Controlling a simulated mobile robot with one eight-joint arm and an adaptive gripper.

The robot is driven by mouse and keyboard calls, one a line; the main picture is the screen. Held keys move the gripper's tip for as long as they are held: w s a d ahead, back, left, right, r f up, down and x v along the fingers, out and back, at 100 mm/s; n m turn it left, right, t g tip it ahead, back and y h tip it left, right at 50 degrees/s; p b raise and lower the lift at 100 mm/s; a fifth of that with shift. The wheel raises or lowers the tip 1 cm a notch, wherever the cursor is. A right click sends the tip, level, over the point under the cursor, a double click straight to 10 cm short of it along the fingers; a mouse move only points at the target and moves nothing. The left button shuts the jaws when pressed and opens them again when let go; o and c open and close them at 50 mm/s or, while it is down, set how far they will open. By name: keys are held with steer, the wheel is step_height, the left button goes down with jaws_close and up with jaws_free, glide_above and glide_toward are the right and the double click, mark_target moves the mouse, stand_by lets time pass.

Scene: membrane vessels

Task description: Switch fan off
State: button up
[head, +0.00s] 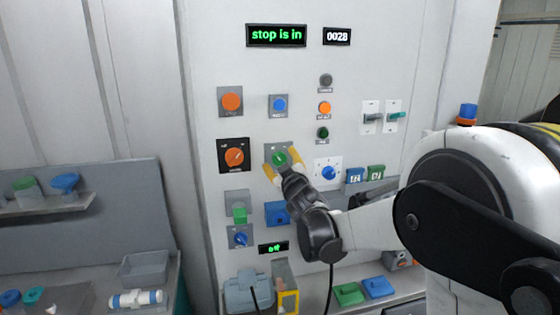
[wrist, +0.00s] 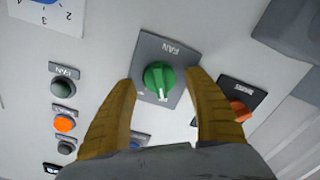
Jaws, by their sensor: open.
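The fan switch is a green rotary knob (head: 280,158) on a grey plate in the middle of the white panel. In the wrist view the green knob (wrist: 159,79) sits on its plate marked FAN, with a white pointer line, and the picture is upside down. My gripper (head: 284,173) is in front of the knob. In the wrist view its two yellow fingers (wrist: 162,82) are open, one on each side of the knob, with gaps between them and it. A dark green round lamp (wrist: 62,87) on a plate marked FAN is unlit.
An orange rotary knob (head: 235,155) is close beside the fan knob. A blue dial (head: 328,172) is to the right. A display (head: 276,35) reads "stop is in".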

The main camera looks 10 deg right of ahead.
steer(key=s, duration=1.1)
steer(key=shift+s, duration=0.35)
steer(key=s+d+f+m+g+h+b, duration=0.1)
steer(key=s+d+f+m+g+b, duration=0.15)
steer(key=s+f, duration=0.3)
steer(key=s+d+f+m+g+h+b, duration=0.1)
steer(key=s+d+f+m+g+b, duration=0.15)
steer(key=s+f, duration=0.35)
steer(key=s+a+f+g+y+b, duration=0.1)
steer(key=s+a+f+g+b, duration=0.1)
steer(key=s+f, duration=0.4)
steer(key=s+a+f+m+g+y+b, duration=0.1)
steer(key=s+f+g, duration=0.3)
steer(key=s, duration=0.8)
steer(key=shift+s+a+f+b, duration=0.3)
steer(key=shift+a+f+b, duration=0.55)
steer(key=shift+f+b, duration=0.05)
